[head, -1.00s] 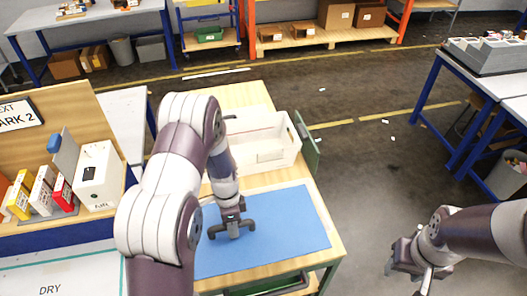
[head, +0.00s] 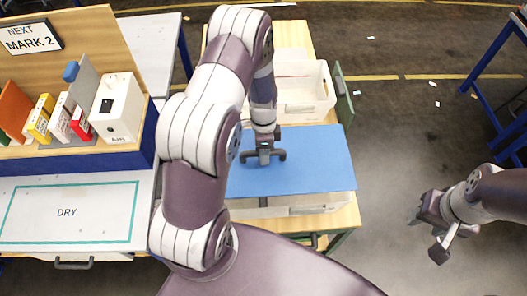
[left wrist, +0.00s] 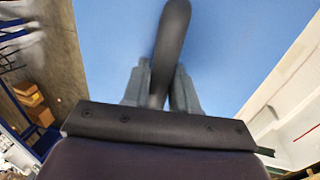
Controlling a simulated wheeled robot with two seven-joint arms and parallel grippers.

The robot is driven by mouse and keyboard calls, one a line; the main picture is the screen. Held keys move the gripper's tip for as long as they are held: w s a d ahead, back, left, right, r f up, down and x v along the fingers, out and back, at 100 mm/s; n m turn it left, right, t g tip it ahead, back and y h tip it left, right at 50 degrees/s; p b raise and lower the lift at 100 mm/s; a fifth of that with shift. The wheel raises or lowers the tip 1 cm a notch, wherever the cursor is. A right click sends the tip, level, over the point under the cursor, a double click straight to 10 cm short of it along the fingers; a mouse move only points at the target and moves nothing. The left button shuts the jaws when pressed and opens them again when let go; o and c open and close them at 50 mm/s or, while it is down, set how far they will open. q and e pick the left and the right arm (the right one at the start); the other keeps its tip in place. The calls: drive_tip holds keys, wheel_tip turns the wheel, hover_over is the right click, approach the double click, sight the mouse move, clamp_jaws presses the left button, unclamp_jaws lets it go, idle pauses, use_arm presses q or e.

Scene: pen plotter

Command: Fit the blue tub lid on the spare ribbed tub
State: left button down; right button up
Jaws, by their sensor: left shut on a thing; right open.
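The blue lid (head: 315,165) lies flat and level over the front part of the wooden table. My left gripper (head: 265,155) points down and is shut on the lid's dark handle (left wrist: 172,40), which shows between the fingers in the left wrist view. A pale tub wall (head: 310,204) shows below the lid's near edge; most of this tub is hidden by the lid. I cannot tell whether the lid touches its rim, or see clear ribs. A second open white tub (head: 318,80) stands behind the lid. My right gripper (head: 433,228) is open and empty, off the table's right side.
The wooden table (head: 347,215) has a green panel (head: 344,95) at its right side. To the left, a bench with a "DRY" area (head: 110,212) and a rack of boxes (head: 118,108) stands close to my left arm.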

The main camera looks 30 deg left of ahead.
use_arm(q)
drive_tip(key=f+b, duration=0.1)
drive_tip(key=f, duration=0.1)
drive_tip(key=s+f+b, duration=0.1)
drive_tip(key=b, duration=0.1)
drive_tip(key=shift+f, duration=0.35)
wheel_tip(320, 180, down, 3)
drive_tip(key=shift+w+f+b, duration=0.1)
drive_tip(key=shift+f+b, duration=0.05)
drive_tip(key=shift+b, duration=1.05)
drive_tip(key=c, duration=1.1)
unclamp_jaws()
drive_tip(key=o, duration=0.3)
drive_tip(key=shift+w, duration=0.1)
use_arm(e)
drive_tip(key=f, duration=0.6)
drive_tip(key=shift+s, duration=0.3)
use_arm(q)
drive_tip(key=r+b, duration=0.1)
drive_tip(key=r, duration=0.3)
drive_tip(key=w+r+b, duration=0.1)
drive_tip(key=r, duration=0.2)
drive_tip(key=w+a+r+b, duration=0.1)
drive_tip(key=r, duration=0.3)
drive_tip(key=shift+a+r+b, duration=0.1)
drive_tip(key=shift+r+b, duration=0.25)
drive_tip(key=shift+r, duration=0.35)
use_arm(e)
wheel_tip(320, 180, down, 4)
drive_tip(key=shift+r, duration=0.2)
